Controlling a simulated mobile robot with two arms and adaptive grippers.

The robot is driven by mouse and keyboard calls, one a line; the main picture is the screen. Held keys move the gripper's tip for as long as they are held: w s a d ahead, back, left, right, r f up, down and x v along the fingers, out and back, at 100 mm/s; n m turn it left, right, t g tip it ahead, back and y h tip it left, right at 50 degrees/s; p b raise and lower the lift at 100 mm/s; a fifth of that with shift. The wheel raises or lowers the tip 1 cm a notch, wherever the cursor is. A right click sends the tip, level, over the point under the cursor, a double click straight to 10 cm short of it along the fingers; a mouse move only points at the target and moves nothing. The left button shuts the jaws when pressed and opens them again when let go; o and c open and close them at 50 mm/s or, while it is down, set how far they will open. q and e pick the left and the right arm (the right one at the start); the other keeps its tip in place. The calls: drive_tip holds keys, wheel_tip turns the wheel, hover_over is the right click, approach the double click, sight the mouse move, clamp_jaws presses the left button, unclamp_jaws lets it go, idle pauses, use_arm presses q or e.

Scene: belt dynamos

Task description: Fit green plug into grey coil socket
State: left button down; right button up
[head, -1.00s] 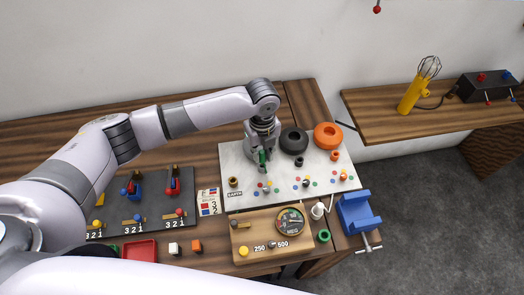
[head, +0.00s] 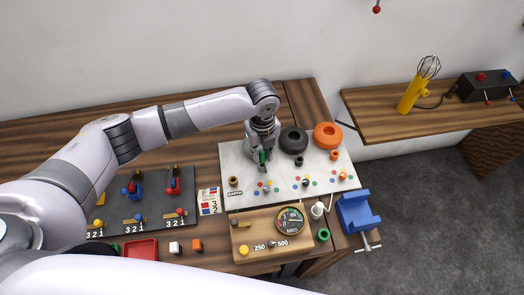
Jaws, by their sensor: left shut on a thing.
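My left gripper (head: 262,162) points down over the white board (head: 232,160) and is shut on the green plug (head: 262,157). The plug is upright between the fingers. The gripper covers the spot left of the black coil, so I cannot make out the grey coil or its socket, nor whether the plug's lower end is in it. My right gripper is not in view.
A black coil (head: 293,141) and an orange coil (head: 328,135) stand right of the gripper, with small sockets in front. A wooden gauge panel (head: 250,229), a blue vise (head: 356,212) and a dark switch board (head: 152,207) lie nearby.

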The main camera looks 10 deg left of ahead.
sight(262, 158)
use_arm(q)
drive_tip(key=shift+f+b, duration=0.75)
drive_tip(key=shift+f, duration=0.85)
drive_tip(key=c, duration=1.4)
unclamp_jaws()
drive_tip(key=shift+o, duration=0.2)
drive_tip(key=shift+r, duration=0.1)
wheel_tip(262, 158, up, 12)
drive_tip(key=shift+f, duration=0.1)
